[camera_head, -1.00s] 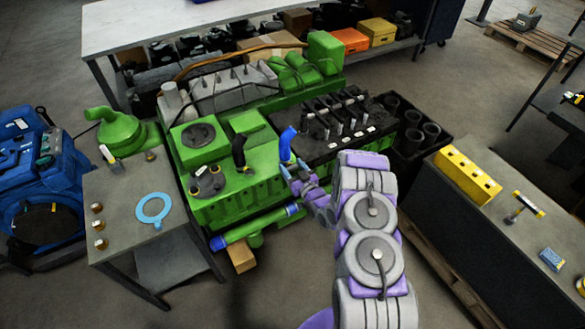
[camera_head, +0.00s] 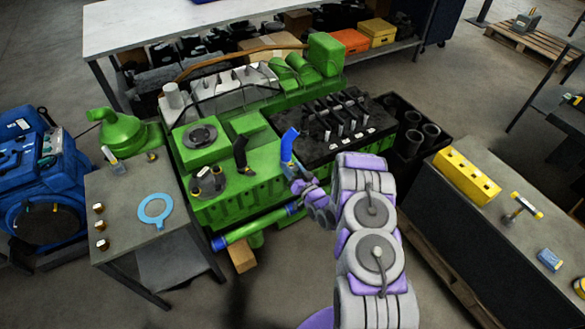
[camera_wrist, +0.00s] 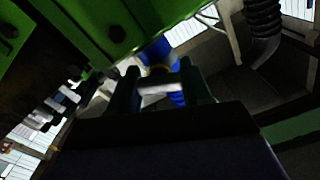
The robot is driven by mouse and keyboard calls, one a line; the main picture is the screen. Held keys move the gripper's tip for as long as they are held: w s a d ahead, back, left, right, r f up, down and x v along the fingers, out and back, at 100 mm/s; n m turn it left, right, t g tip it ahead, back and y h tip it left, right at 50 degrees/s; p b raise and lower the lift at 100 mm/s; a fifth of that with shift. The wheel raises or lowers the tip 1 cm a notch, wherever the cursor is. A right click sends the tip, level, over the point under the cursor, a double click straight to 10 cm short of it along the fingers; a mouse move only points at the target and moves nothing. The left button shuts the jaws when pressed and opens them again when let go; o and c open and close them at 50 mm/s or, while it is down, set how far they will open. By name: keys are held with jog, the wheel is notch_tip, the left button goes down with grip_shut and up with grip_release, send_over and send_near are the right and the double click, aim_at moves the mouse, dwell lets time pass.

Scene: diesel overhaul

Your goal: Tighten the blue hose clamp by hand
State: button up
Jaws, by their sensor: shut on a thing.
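The blue hose (camera_head: 288,145) stands at the front corner of the green engine (camera_head: 230,200) in the head view. My gripper (camera_head: 298,177) is at its lower end. In the wrist view my gripper (camera_wrist: 160,88) has its two dark fingers on either side of a small pale metal piece (camera_wrist: 158,91), which I take for the hose clamp. The fingers are shut on it. Blue hose (camera_wrist: 155,50) shows just behind it, with a yellowish part between. The clamp is too small to make out in the head view.
The black cylinder head (camera_head: 335,130) lies right of the hose. A grey bench (camera_head: 525,230) with a yellow block (camera_head: 467,174) stands at the right. A small table (camera_head: 130,225) with a light-blue ring (camera_head: 154,210) is at the left. Dark green engine metal crowds the wrist view.

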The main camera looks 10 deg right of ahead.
jog(key=shift+m, duration=0.4)
jog(key=o, duration=1.1)
jog(key=shift+c, duration=0.2)
jog(key=p+v, duration=0.2)
jog(key=v, duration=1.5)
jog(key=shift+s+p, duration=0.15)
jog(key=shift+p, duration=0.2)
jog(key=shift+d, duration=0.1)
